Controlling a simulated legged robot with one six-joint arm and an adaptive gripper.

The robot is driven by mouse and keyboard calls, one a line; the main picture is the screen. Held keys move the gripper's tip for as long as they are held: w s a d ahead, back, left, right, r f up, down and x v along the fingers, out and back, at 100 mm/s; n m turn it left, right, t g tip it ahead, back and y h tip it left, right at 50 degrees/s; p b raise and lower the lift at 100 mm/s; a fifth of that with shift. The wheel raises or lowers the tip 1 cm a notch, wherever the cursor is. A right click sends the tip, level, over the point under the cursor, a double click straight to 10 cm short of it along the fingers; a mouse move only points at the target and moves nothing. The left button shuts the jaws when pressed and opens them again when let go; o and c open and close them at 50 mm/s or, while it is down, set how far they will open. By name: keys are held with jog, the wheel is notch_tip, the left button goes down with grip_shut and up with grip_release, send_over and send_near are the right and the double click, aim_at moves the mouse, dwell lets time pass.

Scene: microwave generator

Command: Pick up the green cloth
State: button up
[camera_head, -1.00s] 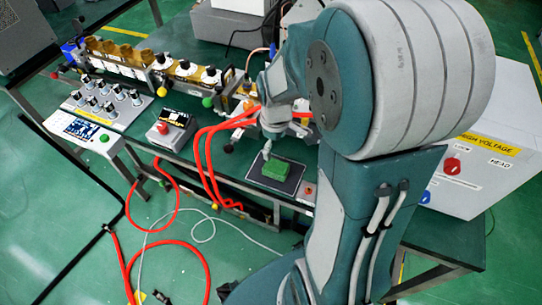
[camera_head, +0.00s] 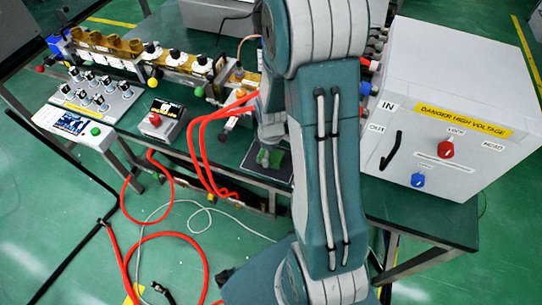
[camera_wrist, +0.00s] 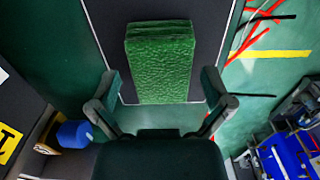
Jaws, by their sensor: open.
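The green cloth (camera_wrist: 160,65) is a folded, textured block lying on a dark mat with a light border (camera_wrist: 112,22) in the wrist view. In the head view the cloth (camera_head: 275,159) is partly hidden by my arm, on the dark mat (camera_head: 252,163) near the table's front edge. My gripper (camera_wrist: 163,88) is open, with its two fingers spread on either side of the cloth's near end. In the head view my gripper is mostly hidden behind my arm. I cannot tell whether the fingers touch the cloth.
A grey high-voltage box (camera_head: 440,125) stands to the right. Red hoses (camera_head: 198,150) loop over the table edge left of the mat. A small box with a red button (camera_head: 163,120) and a knob panel (camera_head: 97,97) sit further left.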

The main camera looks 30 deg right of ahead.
jog(key=shift+a+f, duration=0.15)
jog(key=shift+f, duration=0.35)
jog(key=c, duration=0.8)
jog(key=shift+o, duration=0.2)
jog(key=shift+r, duration=0.1)
jog(key=shift+r, duration=0.65)
jog(key=s+d+r, duration=0.9)
jog(key=s+r, duration=0.2)
jog(key=shift+r, duration=0.3)
